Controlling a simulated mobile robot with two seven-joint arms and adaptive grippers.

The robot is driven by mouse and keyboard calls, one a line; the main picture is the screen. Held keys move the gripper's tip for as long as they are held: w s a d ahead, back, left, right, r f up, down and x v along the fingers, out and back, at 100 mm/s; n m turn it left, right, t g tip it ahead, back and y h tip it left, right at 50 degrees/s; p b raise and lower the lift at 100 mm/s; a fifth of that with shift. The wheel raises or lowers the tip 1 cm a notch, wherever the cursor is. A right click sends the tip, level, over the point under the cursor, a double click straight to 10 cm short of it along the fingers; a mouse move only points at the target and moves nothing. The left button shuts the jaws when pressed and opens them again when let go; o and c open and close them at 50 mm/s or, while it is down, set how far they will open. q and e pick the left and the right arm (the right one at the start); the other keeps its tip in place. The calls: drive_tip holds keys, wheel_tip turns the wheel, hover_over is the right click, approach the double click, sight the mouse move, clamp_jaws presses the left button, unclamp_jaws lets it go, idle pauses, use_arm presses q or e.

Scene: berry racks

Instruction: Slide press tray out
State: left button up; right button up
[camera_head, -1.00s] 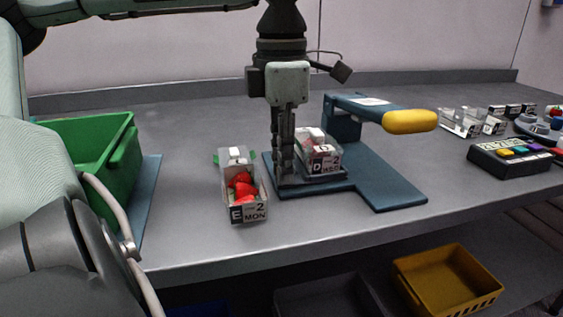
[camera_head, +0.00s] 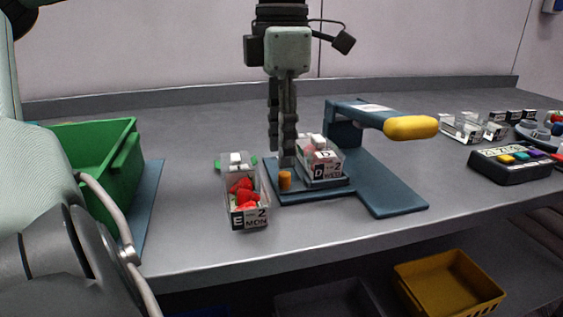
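The blue press (camera_head: 389,188) stands on the table with its yellow-handled lever (camera_head: 410,127) raised. Its dark tray (camera_head: 325,184) lies at the left of the base, with an orange knob (camera_head: 285,180) near its front left corner. A clear punnet labelled D (camera_head: 325,163) sits on the tray. The fingers hide a bit of the tray's left side. My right gripper is not in view.
A clear punnet of red berries labelled E (camera_head: 246,217) stands left of the press. A green crate (camera_head: 126,170) is at the far left. A button box (camera_head: 510,163) and empty clear punnets (camera_head: 460,125) are at the right. A yellow basket (camera_head: 448,282) sits below the table.

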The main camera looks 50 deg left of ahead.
use_arm(q)
wheel_tip(320, 180, up, 8)
drive_tip(key=shift+f, duration=0.25)
idle(0.5)
